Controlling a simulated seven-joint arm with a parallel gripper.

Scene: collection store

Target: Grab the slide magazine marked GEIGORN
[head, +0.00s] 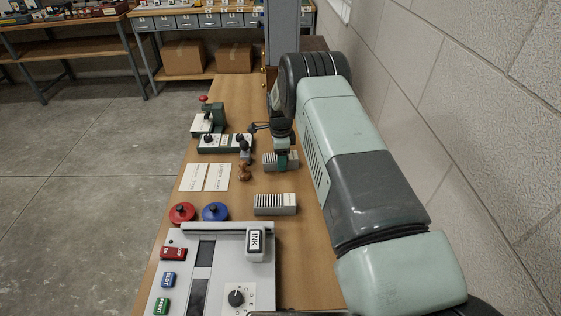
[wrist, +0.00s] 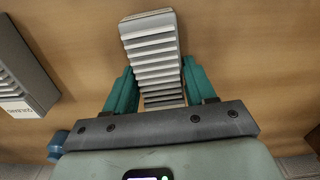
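Two grey ribbed slide magazines lie on the bench. The farther magazine (head: 268,160) is under my gripper (head: 282,155), which partly hides it in the head view. In the wrist view this magazine (wrist: 152,45) lies between the two teal fingers of my gripper (wrist: 158,68), slightly turned against them. The fingers look open on either side of it; whether they touch it I cannot tell. Its label does not show clearly. The nearer magazine (head: 275,204) stands apart; its labelled end (wrist: 18,105) shows at the left of the wrist view, with lettering that looks like GEIGORN.
Two white cards (head: 205,177), a brown stamp (head: 244,172), red (head: 182,213) and blue (head: 215,212) knobbed lids lie to the left. A wall (head: 450,100) runs close along the right.

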